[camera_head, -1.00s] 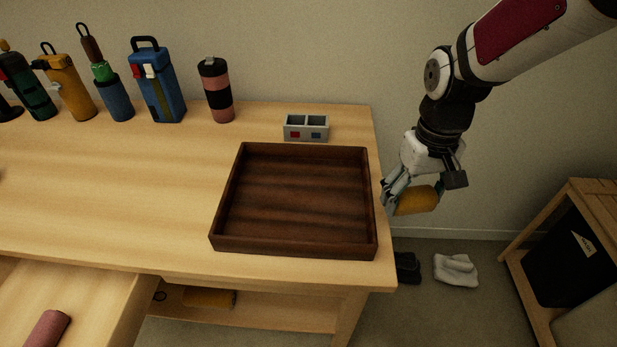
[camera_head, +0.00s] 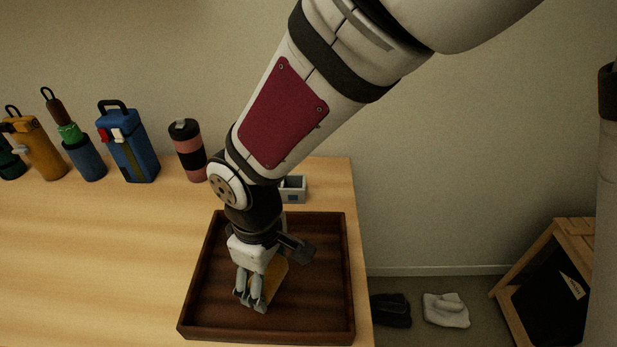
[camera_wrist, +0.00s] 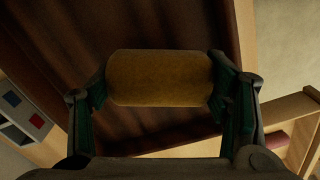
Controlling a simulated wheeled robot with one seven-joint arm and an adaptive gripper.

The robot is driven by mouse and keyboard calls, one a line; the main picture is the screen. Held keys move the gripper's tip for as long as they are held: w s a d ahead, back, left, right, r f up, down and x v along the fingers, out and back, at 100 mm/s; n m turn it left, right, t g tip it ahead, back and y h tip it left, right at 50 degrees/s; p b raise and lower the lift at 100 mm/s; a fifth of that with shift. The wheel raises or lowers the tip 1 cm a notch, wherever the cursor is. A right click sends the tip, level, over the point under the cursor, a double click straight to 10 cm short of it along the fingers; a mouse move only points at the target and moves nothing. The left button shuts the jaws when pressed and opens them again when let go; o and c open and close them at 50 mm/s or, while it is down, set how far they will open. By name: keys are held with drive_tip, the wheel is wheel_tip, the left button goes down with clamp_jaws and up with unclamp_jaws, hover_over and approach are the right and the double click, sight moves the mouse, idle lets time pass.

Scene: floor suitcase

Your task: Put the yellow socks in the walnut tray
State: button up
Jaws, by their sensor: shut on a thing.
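The yellow socks (camera_wrist: 160,78) are a rolled bundle held between the two fingers of my gripper (camera_head: 254,302). In the head view the yellow socks (camera_head: 268,284) are partly hidden behind the fingers. My gripper also shows in the wrist view (camera_wrist: 160,95), shut on the roll from both sides. The walnut tray (camera_head: 318,322) is a dark brown, low-walled square on the table. The gripper and socks are over the inside of the tray. I cannot tell whether the socks touch its floor.
A grey two-slot box (camera_head: 293,188) stands behind the tray. A pink and black tumbler (camera_head: 188,150), a blue bottle (camera_head: 128,145) and other bottles line the back. Black socks (camera_head: 391,310) and white socks (camera_head: 446,310) lie on the floor at right. The table is clear left of the tray.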

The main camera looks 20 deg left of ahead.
sight(270, 288)
drive_tip(key=shift+f+b, duration=0.4)
drive_tip(key=shift+f, duration=1.85)
drive_tip(key=shift+f, duration=0.1)
drive_tip(key=o, duration=1.1)
